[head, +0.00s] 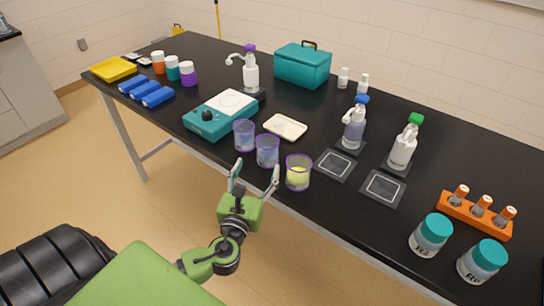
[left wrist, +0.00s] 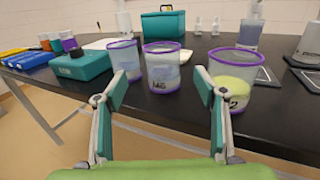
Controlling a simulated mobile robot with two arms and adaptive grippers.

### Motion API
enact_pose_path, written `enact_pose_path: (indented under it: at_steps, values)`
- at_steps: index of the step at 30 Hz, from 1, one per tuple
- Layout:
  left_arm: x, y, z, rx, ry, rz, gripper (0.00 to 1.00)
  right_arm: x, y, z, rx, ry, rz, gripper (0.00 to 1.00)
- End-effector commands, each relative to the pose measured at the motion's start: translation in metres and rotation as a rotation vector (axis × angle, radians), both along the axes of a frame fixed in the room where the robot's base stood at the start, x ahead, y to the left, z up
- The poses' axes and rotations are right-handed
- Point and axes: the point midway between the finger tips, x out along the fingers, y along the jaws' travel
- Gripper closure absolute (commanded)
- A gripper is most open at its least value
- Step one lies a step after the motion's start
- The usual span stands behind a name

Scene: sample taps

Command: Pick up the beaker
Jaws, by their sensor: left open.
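Three clear beakers with purple rims stand upright near the front edge of the black table. The left beaker (head: 244,135) and middle beaker (head: 267,151) look pale bluish; the right beaker (head: 298,173) holds something yellow-green. In the left wrist view, the middle beaker (left wrist: 163,68) shows between my fingers, the left beaker (left wrist: 123,58) is by the left finger, and the yellow-green beaker (left wrist: 232,82) is partly behind the right finger. My left gripper (head: 255,171) is open and empty, in front of the table edge. The right gripper is out of view.
A teal hot plate (head: 222,113) stands left of the beakers, with a cream tray (head: 285,127) behind them. An orange rack (head: 474,214) and teal-lidded jars (head: 431,235) stand further right.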

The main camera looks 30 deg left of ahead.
Motion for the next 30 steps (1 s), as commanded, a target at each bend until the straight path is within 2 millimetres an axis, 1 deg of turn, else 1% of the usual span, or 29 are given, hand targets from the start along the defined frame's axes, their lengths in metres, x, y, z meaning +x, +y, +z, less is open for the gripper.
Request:
enact_pose_path:
  at_steps: [1,3,7,14,20,24,30]
  values:
    - [0.011,0.004,0.003,0.001,-0.003,0.001,0.36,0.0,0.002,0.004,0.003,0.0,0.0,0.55]
    - [0.024,0.008,0.003,0.001,-0.002,0.001,0.36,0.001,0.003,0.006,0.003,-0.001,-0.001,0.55]
    - [0.041,0.013,0.001,-0.002,-0.001,0.0,0.36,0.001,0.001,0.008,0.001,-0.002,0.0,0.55]
    - [0.054,0.018,0.0,-0.003,0.001,0.001,0.36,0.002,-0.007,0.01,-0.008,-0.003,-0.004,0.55]
    - [0.079,0.023,0.003,-0.004,0.0,0.002,0.36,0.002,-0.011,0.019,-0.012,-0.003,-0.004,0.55]
    - [0.095,0.028,0.001,-0.005,0.002,0.0,0.36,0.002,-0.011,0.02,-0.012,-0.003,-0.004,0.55]
    - [0.101,0.03,-0.001,-0.005,0.002,-0.001,0.36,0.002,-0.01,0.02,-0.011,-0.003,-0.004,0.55]
